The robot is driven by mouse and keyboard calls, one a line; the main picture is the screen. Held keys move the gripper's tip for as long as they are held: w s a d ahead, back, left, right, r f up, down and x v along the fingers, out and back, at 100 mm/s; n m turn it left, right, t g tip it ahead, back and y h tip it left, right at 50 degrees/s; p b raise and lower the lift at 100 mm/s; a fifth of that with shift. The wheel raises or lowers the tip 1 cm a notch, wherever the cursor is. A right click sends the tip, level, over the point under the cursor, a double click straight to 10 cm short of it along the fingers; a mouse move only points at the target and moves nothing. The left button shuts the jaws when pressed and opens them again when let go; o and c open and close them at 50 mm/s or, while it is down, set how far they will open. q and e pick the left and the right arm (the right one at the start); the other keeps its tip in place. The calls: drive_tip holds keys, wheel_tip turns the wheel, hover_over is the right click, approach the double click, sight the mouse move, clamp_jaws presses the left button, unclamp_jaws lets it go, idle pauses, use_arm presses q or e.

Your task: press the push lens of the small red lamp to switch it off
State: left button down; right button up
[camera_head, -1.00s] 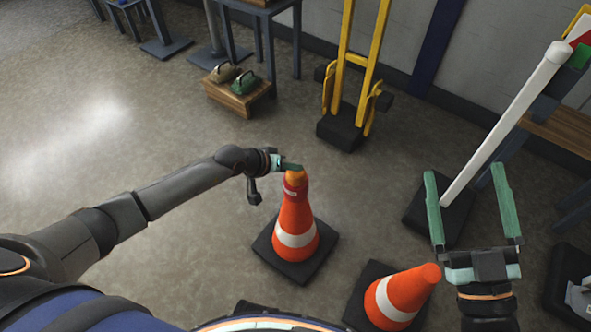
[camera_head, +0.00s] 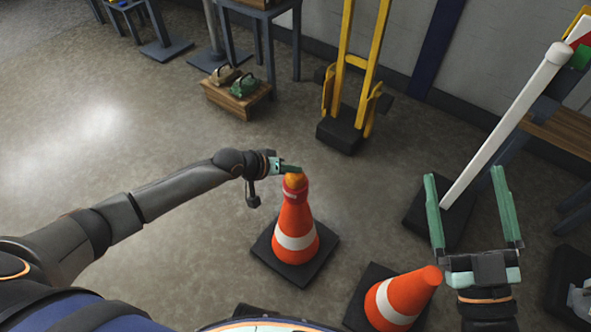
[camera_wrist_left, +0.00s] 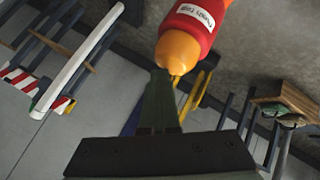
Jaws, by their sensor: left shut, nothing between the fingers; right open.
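The small red lamp (camera_head: 295,194) sits on top of an upright orange and white cone (camera_head: 296,238). Its amber lens (camera_head: 296,181) is a rounded dome on top; in the left wrist view the lens (camera_wrist_left: 178,52) and the red body (camera_wrist_left: 193,22) with a white label show large. My left gripper (camera_head: 297,169) is shut and empty, its fingertips at the top of the lens; in the wrist view they overlap the dome's edge, and whether they touch is unclear. My right gripper (camera_head: 470,180) is open and empty at the right. I cannot tell whether the lamp is lit.
A second cone (camera_head: 402,297) leans at the front, near my right gripper. A yellow hand truck (camera_head: 354,75) stands behind, and a white post (camera_head: 505,125) stands at the right. A wooden crate (camera_head: 238,104) is at the back left. The floor at left is clear.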

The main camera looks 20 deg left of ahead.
sight(289, 179)
use_arm(q)
drive_tip(key=shift+s+a+r+g+p, duration=0.1)
drive_tip(key=shift+s+r+p, duration=0.05)
drive_tip(key=shift+r+p, duration=0.45)
drive_tip(key=shift+s+a+r+g+p, duration=0.1)
drive_tip(key=shift+s+r+p, duration=0.1)
drive_tip(key=shift+r+p, duration=0.35)
drive_tip(key=shift+s+a+r+g+p, duration=0.1)
drive_tip(key=shift+s+r+p, duration=0.05)
drive_tip(key=shift+r+p, duration=0.45)
drive_tip(key=shift+r, duration=0.25)
drive_tip(key=shift+d, duration=0.1)
